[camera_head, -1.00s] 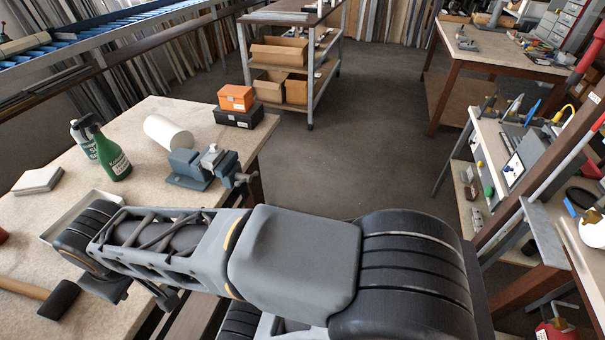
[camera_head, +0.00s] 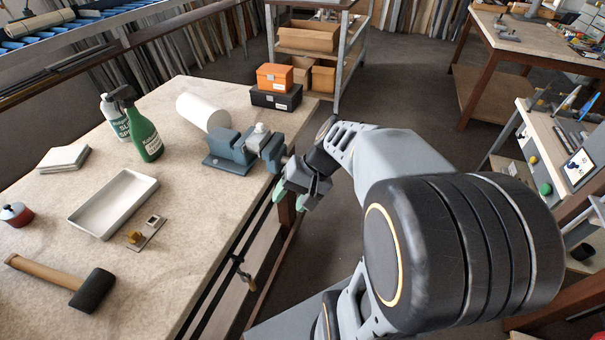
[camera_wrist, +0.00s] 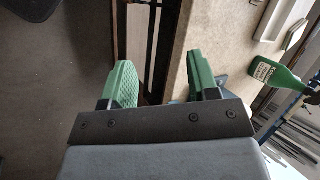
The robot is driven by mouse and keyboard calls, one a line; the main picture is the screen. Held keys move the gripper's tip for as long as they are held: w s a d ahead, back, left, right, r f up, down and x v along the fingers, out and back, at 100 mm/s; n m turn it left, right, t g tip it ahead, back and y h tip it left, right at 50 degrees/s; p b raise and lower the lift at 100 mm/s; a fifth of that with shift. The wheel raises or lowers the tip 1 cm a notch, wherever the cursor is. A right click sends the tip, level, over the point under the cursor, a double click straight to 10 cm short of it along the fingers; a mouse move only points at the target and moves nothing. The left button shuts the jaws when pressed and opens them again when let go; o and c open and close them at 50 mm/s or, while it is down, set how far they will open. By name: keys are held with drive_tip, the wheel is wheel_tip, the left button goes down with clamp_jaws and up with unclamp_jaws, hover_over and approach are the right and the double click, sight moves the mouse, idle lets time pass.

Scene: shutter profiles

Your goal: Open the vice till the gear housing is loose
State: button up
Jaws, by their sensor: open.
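The blue-grey vice (camera_head: 222,152) stands at the right edge of the workbench in the head view. A small pale part (camera_head: 261,128), probably the gear housing, shows at the top of its jaws. I cannot tell how tightly it is held. The front of the vice (camera_head: 274,152) overhangs the bench edge; its handle is hard to make out. My gripper (camera_head: 292,197) is open and empty, just off the bench edge, below and right of the vice front. In the wrist view its green fingers (camera_wrist: 160,82) are apart, with nothing between them.
A white tray (camera_head: 113,203) and a mallet (camera_head: 92,290) lie nearer.

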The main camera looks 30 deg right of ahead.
drive_tip(key=w+d+f+m+t+y+b, duration=0.2)
drive_tip(key=w+d+f+m+t+b, duration=0.15)
drive_tip(key=d, duration=0.25)
drive_tip(key=w+d+f+m+t+y+b, duration=0.2)
drive_tip(key=d+t, duration=0.3)
drive_tip(key=d, duration=0.1)
drive_tip(key=w+d+f+m+t+y+b, duration=0.2)
drive_tip(key=w+d+f+m+t, duration=0.15)
drive_tip(key=d, duration=0.25)
drive_tip(key=shift+n, duration=0.5)
drive_tip(key=p+x, duration=0.1)
drive_tip(key=x, duration=1.1)
drive_tip(key=shift+w+a, duration=0.15)
drive_tip(key=shift+w, duration=0.2)
clamp_jaws()
